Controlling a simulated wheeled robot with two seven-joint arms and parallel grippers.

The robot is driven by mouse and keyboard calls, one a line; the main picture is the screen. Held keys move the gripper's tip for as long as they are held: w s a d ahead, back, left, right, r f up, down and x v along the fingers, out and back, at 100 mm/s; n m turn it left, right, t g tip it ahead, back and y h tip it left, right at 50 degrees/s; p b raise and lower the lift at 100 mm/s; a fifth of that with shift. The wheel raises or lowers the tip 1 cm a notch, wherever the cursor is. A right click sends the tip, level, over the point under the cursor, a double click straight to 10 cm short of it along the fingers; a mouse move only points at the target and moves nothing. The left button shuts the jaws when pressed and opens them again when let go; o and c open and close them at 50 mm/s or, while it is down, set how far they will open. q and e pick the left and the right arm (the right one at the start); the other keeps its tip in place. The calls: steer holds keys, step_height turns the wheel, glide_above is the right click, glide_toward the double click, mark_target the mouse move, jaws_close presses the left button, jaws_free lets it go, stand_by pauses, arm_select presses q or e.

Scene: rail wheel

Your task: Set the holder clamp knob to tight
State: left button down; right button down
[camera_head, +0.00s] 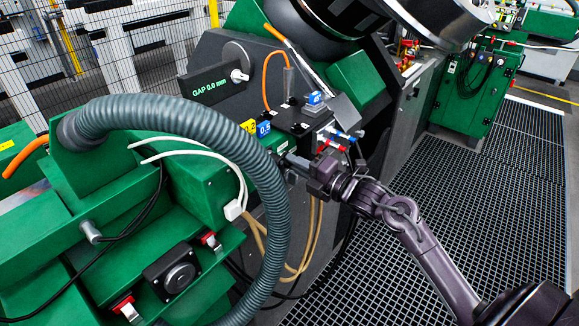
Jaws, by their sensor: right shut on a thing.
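My right arm comes in from the lower right. Its gripper (297,163) reaches the side of the dark holder block (297,118) near the middle of the view. The jaws are shut on a small part at the lower side of this block, which I take for the clamp knob. The fingers hide most of that part, so its setting cannot be read. Blue and red fittings (335,143) sit just above and right of the gripper. A blue tag (263,129) is on the left of the block. My left gripper is not in view.
A thick grey hose (277,215) arches over the green machine body (195,187) left of the gripper. Tan hoses (308,235) hang below it. A panel (208,84) reads "GAP 0.0 mm". Dark floor grating (430,200) lies open to the right.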

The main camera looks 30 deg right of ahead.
arm_select(q)
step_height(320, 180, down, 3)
steer(key=b, duration=0.2)
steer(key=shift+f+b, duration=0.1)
steer(key=shift+b, duration=0.3)
arm_select(e)
steer(key=n, duration=0.2)
steer(key=shift+n, duration=0.4)
arm_select(q)
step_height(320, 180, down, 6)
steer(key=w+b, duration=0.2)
steer(key=b, duration=0.4)
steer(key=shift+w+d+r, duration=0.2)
arm_select(e)
steer(key=n, duration=0.4)
steer(key=shift+f, duration=0.1)
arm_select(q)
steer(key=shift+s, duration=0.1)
